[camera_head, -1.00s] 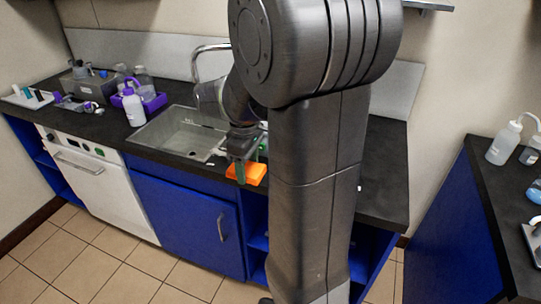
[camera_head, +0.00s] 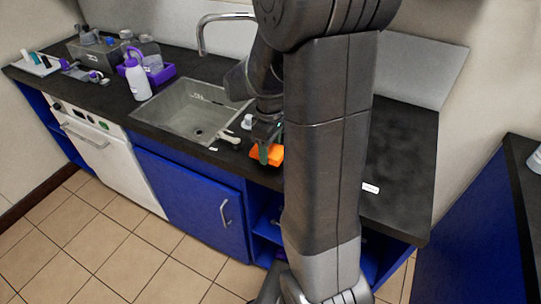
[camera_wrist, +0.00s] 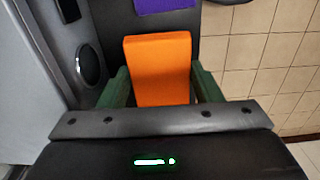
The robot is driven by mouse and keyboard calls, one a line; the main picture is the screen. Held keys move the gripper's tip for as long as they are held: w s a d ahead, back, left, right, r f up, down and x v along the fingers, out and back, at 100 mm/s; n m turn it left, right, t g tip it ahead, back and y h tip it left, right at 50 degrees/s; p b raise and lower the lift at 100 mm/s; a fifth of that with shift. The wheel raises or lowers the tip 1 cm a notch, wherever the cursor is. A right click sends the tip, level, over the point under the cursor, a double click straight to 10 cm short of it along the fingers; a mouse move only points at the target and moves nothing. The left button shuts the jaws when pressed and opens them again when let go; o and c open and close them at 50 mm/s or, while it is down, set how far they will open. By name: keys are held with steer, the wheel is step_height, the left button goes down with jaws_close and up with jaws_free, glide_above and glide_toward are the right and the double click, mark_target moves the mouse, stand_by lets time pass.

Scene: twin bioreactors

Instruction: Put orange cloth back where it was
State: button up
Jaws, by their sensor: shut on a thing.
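The orange cloth (camera_head: 268,156) is a folded, block-like piece near the front edge of the black counter, right of the sink. My gripper (camera_head: 262,152) is shut on it and points down at the counter. I cannot tell whether the cloth touches the counter. In the wrist view the orange cloth (camera_wrist: 160,68) sits between the green fingers of my gripper (camera_wrist: 161,88), one on each side. My arm hides part of the counter behind and to the right of the gripper.
The sink (camera_head: 196,112) with its faucet (camera_head: 202,38) is left of the gripper. A white bottle (camera_head: 137,80) and purple rack (camera_head: 160,76) stand further left. A small white label (camera_head: 370,188) lies on clear counter to the right. A purple piece (camera_wrist: 165,5) shows in the wrist view.

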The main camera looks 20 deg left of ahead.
mark_target(270, 150)
steer(key=shift+f, duration=1.65)
steer(key=shift+f, duration=0.15)
steer(key=o, duration=0.9)
steer(key=shift+o, duration=0.2)
step_height(270, 150, up, 12)
steer(key=shift+r+p, duration=0.15)
steer(key=shift+p, duration=0.2)
